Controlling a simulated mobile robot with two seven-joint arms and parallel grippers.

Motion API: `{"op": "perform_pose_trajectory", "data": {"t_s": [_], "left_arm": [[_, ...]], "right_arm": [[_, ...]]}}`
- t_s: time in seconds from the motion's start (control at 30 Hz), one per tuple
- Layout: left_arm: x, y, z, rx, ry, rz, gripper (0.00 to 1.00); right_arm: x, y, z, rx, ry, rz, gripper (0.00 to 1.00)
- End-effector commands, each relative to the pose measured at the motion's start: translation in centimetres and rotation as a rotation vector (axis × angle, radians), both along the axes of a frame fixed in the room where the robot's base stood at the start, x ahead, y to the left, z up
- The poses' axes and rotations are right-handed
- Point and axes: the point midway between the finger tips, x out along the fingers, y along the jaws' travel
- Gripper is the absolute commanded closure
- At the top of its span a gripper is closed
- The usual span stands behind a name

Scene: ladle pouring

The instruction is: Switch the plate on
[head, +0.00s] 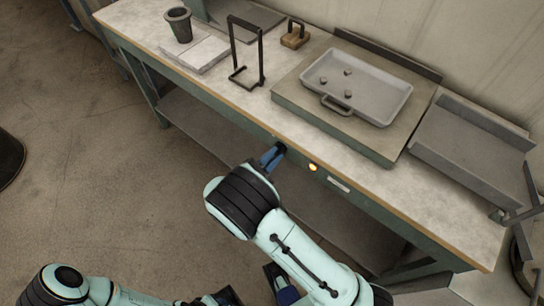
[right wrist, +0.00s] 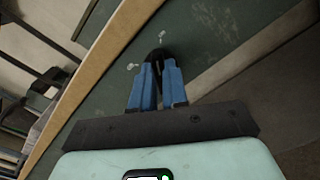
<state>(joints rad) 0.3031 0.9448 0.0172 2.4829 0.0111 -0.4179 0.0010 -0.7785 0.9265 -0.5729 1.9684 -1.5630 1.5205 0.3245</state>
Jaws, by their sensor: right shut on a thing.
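The plate (head: 383,150) is a flat grey-green slab on the bench, with a pale tray (head: 375,88) on it. My right gripper (head: 274,154) is at the front edge of the bench, below the top. Its blue fingers are shut on a dark knob (right wrist: 158,54) on the green front panel, seen in the right wrist view. The fingers hide part of the knob. An amber lamp (head: 313,167) glows on the panel to the right of the gripper. My left gripper (head: 252,284) is low in the head view, its fingers apart, partly hidden by the right arm.
The tray holds 3 small lumps. A dark wire stand (head: 246,76), a dark cup (head: 179,24) and a brass-coloured block (head: 295,36) stand on the bench (head: 140,25). A grey metal tray (head: 470,150) is at the right.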

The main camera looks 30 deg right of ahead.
Motion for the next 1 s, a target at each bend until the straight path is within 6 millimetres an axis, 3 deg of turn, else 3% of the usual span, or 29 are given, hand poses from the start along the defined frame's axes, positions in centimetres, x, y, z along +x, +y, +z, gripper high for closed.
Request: {"op": "perform_pose_trajectory", "data": {"t_s": [0.4, 0.93, 0.97, 1.0], "left_arm": [[0.25, -0.01, -0.50, 0.001, -0.009, 0.002, 0.57], [0.27, 0.01, -0.52, 0.002, -0.010, 0.002, 0.57], [0.27, 0.01, -0.52, 0.002, -0.010, 0.002, 0.57], [0.27, 0.01, -0.52, 0.002, -0.010, 0.002, 0.57]], "right_arm": [[-0.11, 0.07, -0.20, 0.068, -0.156, 0.001, 1.00], [-0.11, 0.08, -0.20, 0.077, -0.176, 0.001, 1.00], [-0.11, 0.08, -0.20, 0.077, -0.176, 0.001, 0.77], [-0.11, 0.08, -0.20, 0.077, -0.175, 0.001, 0.63]]}}
